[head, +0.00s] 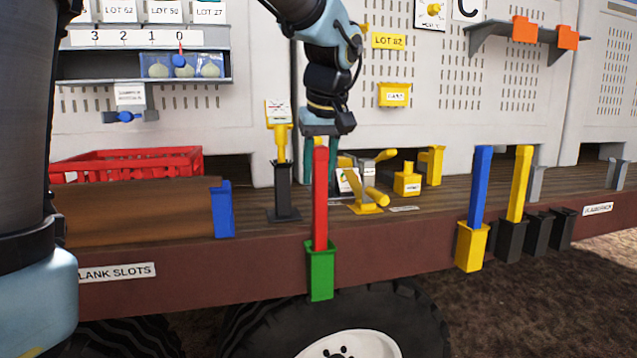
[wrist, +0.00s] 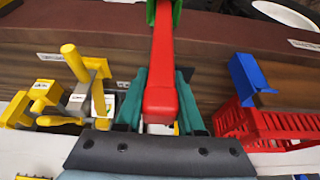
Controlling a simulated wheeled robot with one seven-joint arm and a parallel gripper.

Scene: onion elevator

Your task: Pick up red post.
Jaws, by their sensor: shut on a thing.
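The red post (head: 320,200) stands upright with its lower end in a green socket (head: 320,271) on the side of the wooden deck. In the wrist view, the red post (wrist: 162,60) runs from the green socket (wrist: 176,12) at the top edge to between my teal fingers. My gripper (head: 320,162) is at the post's upper end, with a finger on each side. It is shut on the post, as the wrist view of my gripper (wrist: 161,78) also shows. The socket hides the post's bottom end.
A blue post (head: 480,187) in a yellow socket and a yellow post (head: 520,184) stand to the right. Yellow lever parts (head: 368,195) and a black holder (head: 283,192) sit on the deck behind. A red crate (head: 125,164) and a blue bracket (head: 223,209) are left.

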